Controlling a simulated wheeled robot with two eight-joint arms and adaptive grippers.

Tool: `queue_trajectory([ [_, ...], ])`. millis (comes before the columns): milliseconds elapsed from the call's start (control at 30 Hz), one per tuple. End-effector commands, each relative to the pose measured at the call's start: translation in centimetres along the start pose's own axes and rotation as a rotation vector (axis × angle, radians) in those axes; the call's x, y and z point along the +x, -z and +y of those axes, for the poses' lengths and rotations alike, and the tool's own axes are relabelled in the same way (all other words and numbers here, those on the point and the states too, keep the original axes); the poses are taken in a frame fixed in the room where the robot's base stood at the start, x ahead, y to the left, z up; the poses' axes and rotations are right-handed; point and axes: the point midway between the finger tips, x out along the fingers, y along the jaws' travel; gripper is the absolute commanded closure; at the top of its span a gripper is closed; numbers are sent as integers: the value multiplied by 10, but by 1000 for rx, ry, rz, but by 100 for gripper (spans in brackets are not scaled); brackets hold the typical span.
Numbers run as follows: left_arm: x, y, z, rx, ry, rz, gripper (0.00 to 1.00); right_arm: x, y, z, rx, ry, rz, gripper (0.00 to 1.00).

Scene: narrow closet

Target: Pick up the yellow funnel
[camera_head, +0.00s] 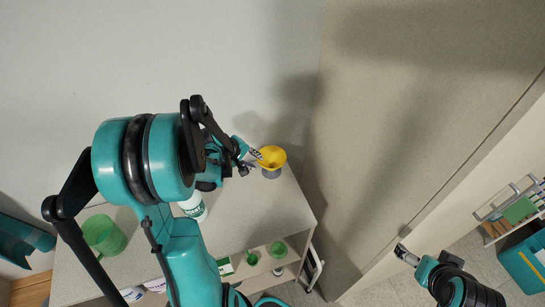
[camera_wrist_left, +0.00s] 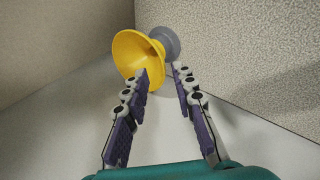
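My right gripper (camera_head: 401,250) is far off at the lower right, too small to read.
The shelf unit (camera_head: 240,215) also holds a white bottle (camera_head: 194,208) and a green cup (camera_head: 104,234), both partly behind my left arm. Small green items (camera_head: 278,250) stand on a lower shelf. A beige wall panel (camera_head: 400,110) rises close right of the funnel.

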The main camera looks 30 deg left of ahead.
Motion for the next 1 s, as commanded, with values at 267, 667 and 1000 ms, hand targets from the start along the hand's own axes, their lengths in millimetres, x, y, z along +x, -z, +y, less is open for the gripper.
queue_trajectory([
  [267, 23, 8, -4, -43, -9, -7, 74, 1, -1, 0, 0, 0, 0, 10],
  [667, 77, 2, 0, -40, -8, -6, 74, 9, -6, 0, 0, 0, 0, 10],
  [1000, 81, 2, 0, -41, -8, -5, 84, 9, -6, 0, 0, 0, 0, 10],
])
